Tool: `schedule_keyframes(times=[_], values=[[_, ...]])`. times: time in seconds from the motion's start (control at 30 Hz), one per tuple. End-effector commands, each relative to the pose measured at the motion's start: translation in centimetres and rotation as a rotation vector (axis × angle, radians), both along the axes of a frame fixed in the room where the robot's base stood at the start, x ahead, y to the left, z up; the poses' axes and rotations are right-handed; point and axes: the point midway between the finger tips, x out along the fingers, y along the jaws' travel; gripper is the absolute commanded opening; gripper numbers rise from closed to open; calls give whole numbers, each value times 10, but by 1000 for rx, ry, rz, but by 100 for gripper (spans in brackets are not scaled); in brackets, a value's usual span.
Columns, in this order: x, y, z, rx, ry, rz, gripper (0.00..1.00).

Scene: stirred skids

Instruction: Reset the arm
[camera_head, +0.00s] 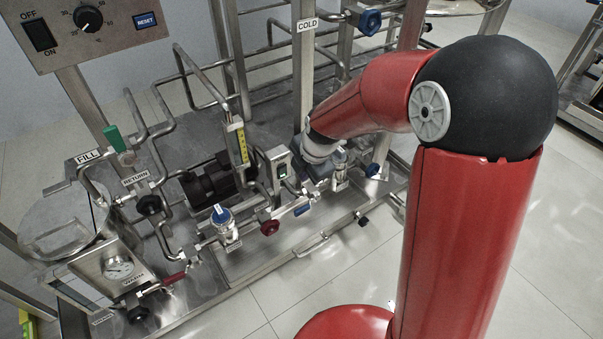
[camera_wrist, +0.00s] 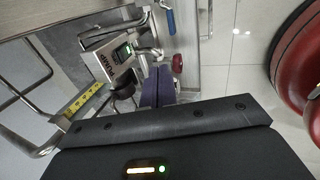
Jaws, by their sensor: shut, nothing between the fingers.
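My gripper shows in the wrist view (camera_wrist: 157,88) as two dark purple-grey fingers side by side, closed together with nothing between them. In the head view my red arm reaches from the right over the pipework of a steel skid (camera_head: 330,228), and its grey wrist is low beside the frame post. The fingers are not clear in that view. A pump switch box (camera_head: 279,165) with a green switch stands just left of the wrist. It also shows in the wrist view (camera_wrist: 112,62), close beyond the fingers and to their left.
A red round handwheel (camera_head: 269,227) and a blue-topped valve (camera_head: 223,222) sit along the front pipes. A yellow-scaled flow tube (camera_head: 238,143) rises behind. A control panel (camera_head: 90,25) is at upper left, and a steel post labelled COLD (camera_head: 303,75) stands by my wrist. Tiled floor (camera_head: 345,285) in front is clear.

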Motion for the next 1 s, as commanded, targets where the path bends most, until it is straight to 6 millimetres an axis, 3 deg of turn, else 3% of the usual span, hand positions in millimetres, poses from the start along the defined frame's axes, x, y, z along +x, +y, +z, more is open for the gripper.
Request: schedule_keyframes(times=[0.57,0.67,0.77,0.9,1.0], values=[[-1,-2,6,3,-2,-16,0],[-9,-12,28,18,-1,-110,0],[-26,-31,70,56,2,-313,0],[-66,-65,135,155,8,-710,0],[-100,-87,174,246,12,-1004,0]])
